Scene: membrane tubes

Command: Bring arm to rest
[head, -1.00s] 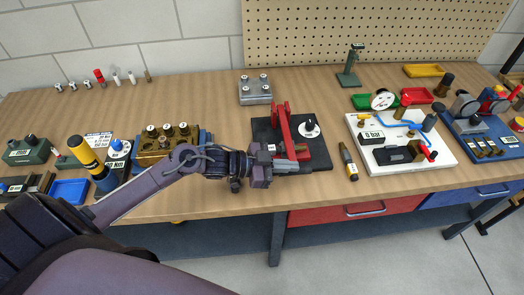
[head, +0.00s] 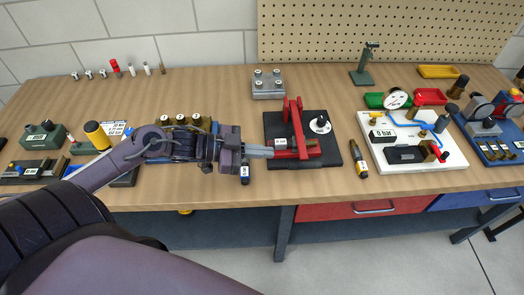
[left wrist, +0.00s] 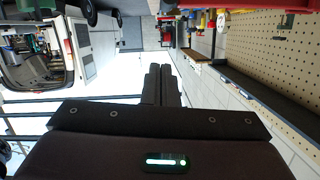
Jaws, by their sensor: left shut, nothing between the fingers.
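My left gripper (head: 270,152) reaches in from the left above the workbench (head: 350,190). Its fingers point right, towards the red lever fixture (head: 299,130) on a black base plate (head: 330,155). In the head view the fingertips overlap the plate's left edge; I cannot tell whether they touch it. In the left wrist view the two fingers (left wrist: 160,86) lie together, shut with nothing between them. My left arm partly hides a brass block with several capped tubes (head: 182,121) behind it. My right gripper is not in view.
A grey block with metal studs (head: 268,86) stands behind the fixture. A white panel with blue tubing (head: 445,160) lies to the right, and a black-and-yellow pen-like tool (head: 356,162) lies between. Pegboard (head: 380,30) backs the bench.

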